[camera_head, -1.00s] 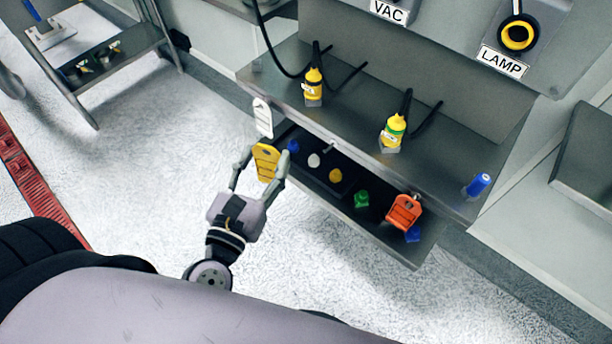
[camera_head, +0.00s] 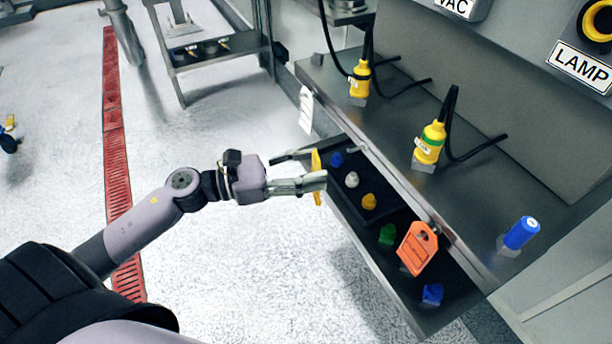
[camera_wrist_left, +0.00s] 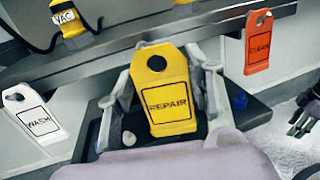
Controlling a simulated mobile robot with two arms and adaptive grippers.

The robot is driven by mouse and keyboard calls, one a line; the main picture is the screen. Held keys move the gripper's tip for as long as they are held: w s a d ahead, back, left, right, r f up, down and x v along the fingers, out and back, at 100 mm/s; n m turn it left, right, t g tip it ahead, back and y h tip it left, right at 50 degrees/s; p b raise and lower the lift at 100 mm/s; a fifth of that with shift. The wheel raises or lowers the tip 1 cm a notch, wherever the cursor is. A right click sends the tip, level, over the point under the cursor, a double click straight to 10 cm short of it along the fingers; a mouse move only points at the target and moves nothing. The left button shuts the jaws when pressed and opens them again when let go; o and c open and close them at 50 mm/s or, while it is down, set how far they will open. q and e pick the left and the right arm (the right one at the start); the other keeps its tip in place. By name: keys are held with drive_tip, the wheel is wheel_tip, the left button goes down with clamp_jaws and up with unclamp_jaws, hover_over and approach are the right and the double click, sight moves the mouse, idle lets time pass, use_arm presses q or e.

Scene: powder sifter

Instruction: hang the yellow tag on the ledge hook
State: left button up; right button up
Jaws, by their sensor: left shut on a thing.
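The yellow tag (camera_head: 316,178) is held by my left gripper (camera_head: 300,170), which is shut on it. In the head view the tag shows nearly edge-on, in front of the ledge. In the left wrist view the tag (camera_wrist_left: 168,92) reads REPAIR, stands upright between the fingers, and its round hole is at the top. The steel ledge (camera_head: 398,185) runs behind and above it, with a gap between tag and ledge edge. A white WASH tag (camera_head: 306,110) and an orange CLEAN tag (camera_head: 418,248) hang from the ledge on either side.
Below the ledge a dark tray (camera_head: 345,192) holds several coloured pieces. A dark gripper-like part (camera_wrist_left: 304,118) shows at the wrist view's right edge.

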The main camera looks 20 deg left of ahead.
sight(365, 153)
use_arm(q)
drive_tip(key=shift+w+d+f+p, duration=0.1)
drive_tip(key=shift+w+d+p, duration=0.35)
drive_tip(key=shift+w+d, duration=0.45)
drive_tip(key=shift+w+d+p, duration=0.4)
drive_tip(key=shift+w+d, duration=0.15)
drive_tip(key=shift+w, duration=0.65)
drive_tip(key=shift+w+d+f+p, duration=0.1)
drive_tip(key=shift+w+d+p, duration=0.35)
drive_tip(key=shift+w+d, duration=0.45)
drive_tip(key=shift+w+a+f, duration=0.1)
drive_tip(key=shift+w+f, duration=0.05)
drive_tip(key=shift+w, duration=0.05)
use_arm(e)
wheel_tip(365, 153, down, 7)
drive_tip(key=s, duration=0.3)
use_arm(q)
drive_tip(key=shift+w+d+f+b, duration=0.15)
drive_tip(key=shift+w+d+b, duration=0.1)
drive_tip(key=shift+b, duration=0.2)
drive_tip(key=shift+f, duration=0.1)
drive_tip(key=shift+w, duration=0.1)
drive_tip(key=shift+f, duration=0.1)
use_arm(e)
drive_tip(key=r, duration=0.1)
drive_tip(key=w+r, duration=0.2)
drive_tip(key=r, duration=0.1)
drive_tip(key=shift+w, duration=0.1)
